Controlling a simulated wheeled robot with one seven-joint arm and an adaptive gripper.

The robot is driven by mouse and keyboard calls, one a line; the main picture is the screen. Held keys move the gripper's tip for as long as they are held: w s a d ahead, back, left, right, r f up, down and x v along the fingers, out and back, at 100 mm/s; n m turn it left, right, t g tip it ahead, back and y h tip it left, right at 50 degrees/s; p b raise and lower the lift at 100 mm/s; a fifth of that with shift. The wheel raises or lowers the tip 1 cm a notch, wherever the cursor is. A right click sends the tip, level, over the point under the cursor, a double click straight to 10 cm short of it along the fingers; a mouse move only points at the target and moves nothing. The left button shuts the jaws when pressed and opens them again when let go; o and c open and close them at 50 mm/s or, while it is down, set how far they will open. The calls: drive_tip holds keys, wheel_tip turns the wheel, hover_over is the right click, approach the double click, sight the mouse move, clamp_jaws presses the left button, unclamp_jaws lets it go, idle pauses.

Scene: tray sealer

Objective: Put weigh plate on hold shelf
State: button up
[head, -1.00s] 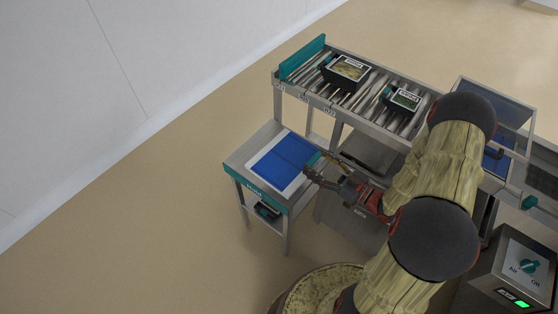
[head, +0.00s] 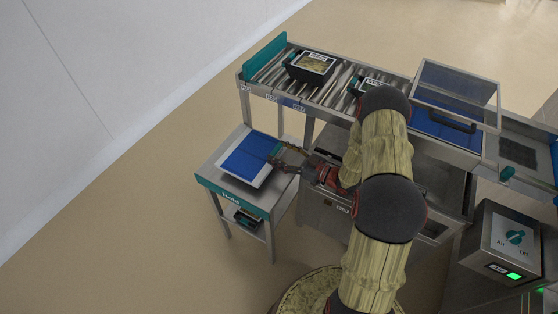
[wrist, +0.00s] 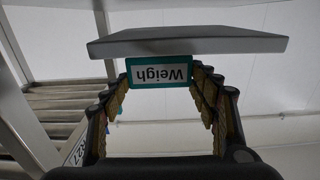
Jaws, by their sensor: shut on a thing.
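The weigh plate (head: 246,158) has a blue top with a pale border and is over the hold shelf (head: 209,178), the small steel table with a teal front strip marked Hold. My gripper (head: 276,157) reaches in from the right and is shut at the plate's right side. In the wrist view the plate (wrist: 190,44) shows edge-on as a grey slab. Its teal Weigh tag (wrist: 160,72) appears upside down between my fingers (wrist: 158,90). The head view does not settle whether the plate touches the shelf. Part of the shelf top is hidden under it.
A roller conveyor (head: 262,84) with a teal end plate holds black trays (head: 312,66) behind the shelf. A clear-lidded machine (head: 455,95) stands to the right. A control box (head: 511,240) with a green light is at front right. Floor left of the shelf is clear.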

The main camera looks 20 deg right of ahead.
sight(279, 157)
drive_tip(key=shift+w+f+b, duration=0.2)
drive_tip(key=shift+f+b, duration=0.3)
drive_tip(key=shift+f, duration=0.5)
drive_tip(key=shift+w+f+b, duration=0.2)
drive_tip(key=shift+f+b, duration=0.3)
drive_tip(key=shift+f, duration=0.45)
drive_tip(key=shift+f, duration=0.2)
drive_tip(key=o, duration=1.3)
drive_tip(key=shift+o, duration=0.2)
drive_tip(key=shift+r, duration=0.15)
drive_tip(key=shift+s+d, duration=0.2)
drive_tip(key=p+v, duration=0.2)
drive_tip(key=v, duration=0.9)
drive_tip(key=shift+s+p, duration=0.2)
drive_tip(key=shift+p, duration=0.15)
